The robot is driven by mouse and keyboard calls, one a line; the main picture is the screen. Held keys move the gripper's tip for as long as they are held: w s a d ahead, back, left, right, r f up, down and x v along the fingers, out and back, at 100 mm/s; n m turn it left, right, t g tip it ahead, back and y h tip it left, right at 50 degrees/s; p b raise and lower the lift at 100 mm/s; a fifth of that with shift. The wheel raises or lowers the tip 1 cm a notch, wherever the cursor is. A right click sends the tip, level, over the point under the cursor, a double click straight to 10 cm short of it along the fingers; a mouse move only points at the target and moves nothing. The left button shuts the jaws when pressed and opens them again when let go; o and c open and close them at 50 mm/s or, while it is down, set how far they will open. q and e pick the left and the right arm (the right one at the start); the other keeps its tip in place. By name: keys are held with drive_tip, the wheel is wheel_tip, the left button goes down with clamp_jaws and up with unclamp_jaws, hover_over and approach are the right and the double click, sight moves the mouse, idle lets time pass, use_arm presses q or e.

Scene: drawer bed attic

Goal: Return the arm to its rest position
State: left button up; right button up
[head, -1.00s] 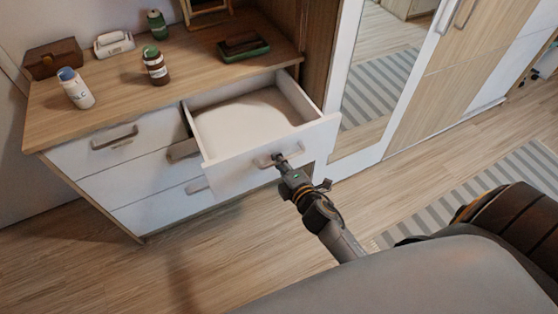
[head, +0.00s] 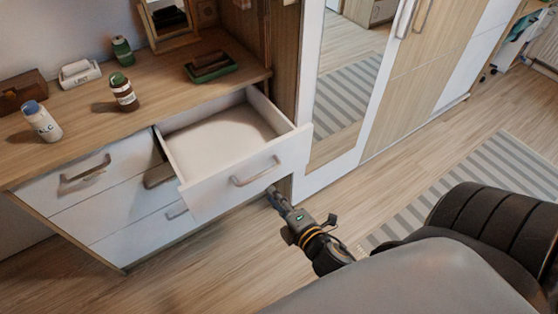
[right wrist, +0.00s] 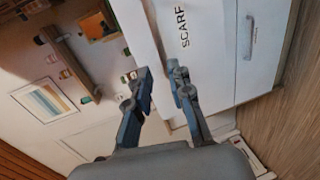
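My right gripper (head: 277,196) is in front of the dresser, just below and to the right of the pulled-out top drawer's handle (head: 256,172), and apart from it. In the right wrist view my right gripper (right wrist: 160,76) shows a gap between its two fingertips, with nothing held. The open drawer (head: 248,174) has a white front and looks empty inside. My left gripper is not in view.
The dresser top (head: 75,115) holds a white bottle (head: 41,121), a brown bottle (head: 123,93), a green bottle (head: 122,51) and a green tray (head: 212,70). A wardrobe mirror (head: 345,90) stands at right. A striped rug (head: 470,185) lies on open floor.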

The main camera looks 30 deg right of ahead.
drive_tip(key=shift+v, duration=0.85)
drive_tip(key=shift+f, duration=0.1)
drive_tip(key=s+a+f+m+g, duration=0.1)
drive_tip(key=s+f+m+g, duration=0.3)
drive_tip(key=f, duration=1)
drive_tip(key=s+a+f+m+g, duration=0.1)
drive_tip(key=s+f+m+g, duration=0.3)
drive_tip(key=f, duration=0.9)
drive_tip(key=s+d+f+m+g, duration=0.1)
drive_tip(key=s+f+m+g, duration=0.2)
drive_tip(key=s+f, duration=0.5)
drive_tip(key=s+d+f+m+g, duration=0.1)
drive_tip(key=s+f+m+g, duration=0.2)
drive_tip(key=s+f, duration=0.5)
drive_tip(key=s+m, duration=0.1)
drive_tip(key=s, duration=0.6)
drive_tip(key=shift+d+m+g, duration=0.15)
drive_tip(key=shift+m+g, duration=0.15)
